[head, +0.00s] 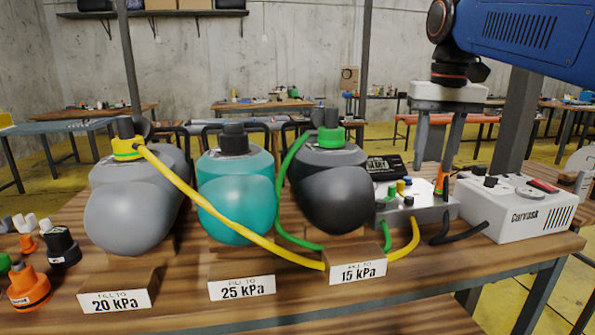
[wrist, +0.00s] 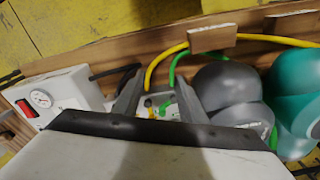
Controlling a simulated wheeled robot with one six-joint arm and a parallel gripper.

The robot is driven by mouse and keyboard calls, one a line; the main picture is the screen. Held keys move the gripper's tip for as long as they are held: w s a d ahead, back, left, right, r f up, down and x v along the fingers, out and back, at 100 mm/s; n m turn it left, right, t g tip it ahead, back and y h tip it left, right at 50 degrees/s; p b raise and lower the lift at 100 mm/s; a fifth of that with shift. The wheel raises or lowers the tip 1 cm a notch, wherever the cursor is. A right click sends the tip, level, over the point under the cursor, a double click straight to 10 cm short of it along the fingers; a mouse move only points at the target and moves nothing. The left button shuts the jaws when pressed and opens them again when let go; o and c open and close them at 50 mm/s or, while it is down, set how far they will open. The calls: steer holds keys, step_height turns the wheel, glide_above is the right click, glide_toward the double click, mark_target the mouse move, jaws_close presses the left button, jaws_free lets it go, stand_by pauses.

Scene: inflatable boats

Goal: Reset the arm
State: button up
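My gripper (head: 434,168) hangs pointing down above the grey metal valve box (head: 425,212), with its two fingers apart and nothing held between them. In the wrist view, the open gripper (wrist: 160,95) shows its two fingers either side of the box and its yellow and green fittings. My arm's blue link reaches in from the upper right of the head view.
A grey boat (head: 140,215), a teal boat (head: 236,208) and a dark boat (head: 335,200) stand on the wooden table. Yellow (head: 240,226) and green (head: 284,190) hoses run to the valve box. A white pump (head: 510,208) stands right. Loose caps (head: 30,287) lie left.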

steer(key=s+f+t, duration=0.1)
steer(key=s+f, duration=0.5)
steer(key=f, duration=0.4)
steer(key=s+d+f+n+t, duration=0.1)
steer(key=s+f, duration=0.6)
steer(key=f, duration=0.3)
steer(key=s+f+t, duration=0.2)
steer(key=s+f, duration=0.4)
steer(key=f, duration=0.3)
steer(key=shift+s+d+f+n, duration=0.25)
steer(key=shift+f+n, duration=0.15)
